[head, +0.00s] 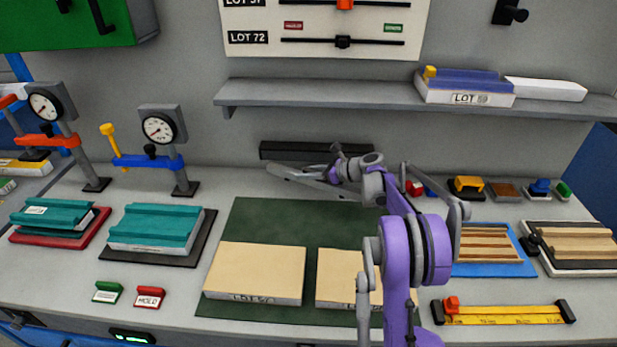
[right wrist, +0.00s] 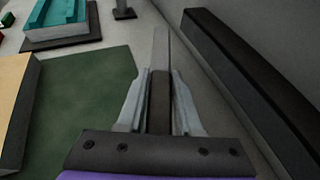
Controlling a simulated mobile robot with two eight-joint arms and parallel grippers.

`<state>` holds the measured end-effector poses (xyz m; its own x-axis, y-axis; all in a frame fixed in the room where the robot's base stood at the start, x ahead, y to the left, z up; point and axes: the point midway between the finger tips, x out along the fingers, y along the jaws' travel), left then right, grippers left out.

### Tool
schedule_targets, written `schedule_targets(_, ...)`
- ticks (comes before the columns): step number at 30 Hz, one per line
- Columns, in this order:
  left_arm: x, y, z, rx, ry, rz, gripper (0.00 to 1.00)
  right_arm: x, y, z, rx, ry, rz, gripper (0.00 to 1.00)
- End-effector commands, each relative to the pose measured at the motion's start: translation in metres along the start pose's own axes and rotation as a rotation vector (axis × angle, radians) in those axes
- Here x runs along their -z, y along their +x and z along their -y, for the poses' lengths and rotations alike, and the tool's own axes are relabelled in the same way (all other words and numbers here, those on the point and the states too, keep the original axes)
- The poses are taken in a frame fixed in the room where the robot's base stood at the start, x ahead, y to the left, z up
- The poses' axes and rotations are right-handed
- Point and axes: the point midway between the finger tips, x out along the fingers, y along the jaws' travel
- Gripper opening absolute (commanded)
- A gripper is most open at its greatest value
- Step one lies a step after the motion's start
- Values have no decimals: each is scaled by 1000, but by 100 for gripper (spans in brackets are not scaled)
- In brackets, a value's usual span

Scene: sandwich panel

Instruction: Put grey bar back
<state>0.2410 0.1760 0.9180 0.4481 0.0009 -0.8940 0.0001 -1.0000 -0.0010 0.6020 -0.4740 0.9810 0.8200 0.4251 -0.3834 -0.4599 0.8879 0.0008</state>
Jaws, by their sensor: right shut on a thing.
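My right gripper (head: 328,178) is at the back of the bench, above the far edge of the green mat (head: 250,222). In the right wrist view its two fingers (right wrist: 159,95) are shut on a slim grey bar (right wrist: 160,52), which sticks out forward past the fingertips. In the head view the bar is hard to tell from the grey fingers. A long black strip (head: 290,151) lies along the foot of the back wall; in the right wrist view it (right wrist: 240,75) is to the right of the bar, apart from it. My left gripper is not in view.
Two cream panels (head: 255,273) lie on the mat. Teal blocks (head: 157,226) on trays and dial gauges (head: 160,128) stand at left. Wood-strip trays (head: 575,242) and a yellow ruler (head: 505,315) are at right. A grey shelf (head: 330,93) overhangs the back.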

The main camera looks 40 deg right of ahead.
Motion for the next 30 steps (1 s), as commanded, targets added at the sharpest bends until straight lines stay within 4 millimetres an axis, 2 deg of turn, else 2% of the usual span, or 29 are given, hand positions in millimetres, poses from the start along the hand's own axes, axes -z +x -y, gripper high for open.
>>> schedule_targets(3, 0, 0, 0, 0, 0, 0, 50, 21, 9, 0, 0, 1, 2, 0)
schedule_targets(12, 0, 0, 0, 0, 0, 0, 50, 57, 24, 0, 0, 1, 3, 0)
schedule_targets(21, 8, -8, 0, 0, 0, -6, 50, 48, 36, 34, 0, 0, 3, 0)
schedule_targets(30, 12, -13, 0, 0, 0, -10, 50, 45, 43, 53, 0, 0, 3, 0)
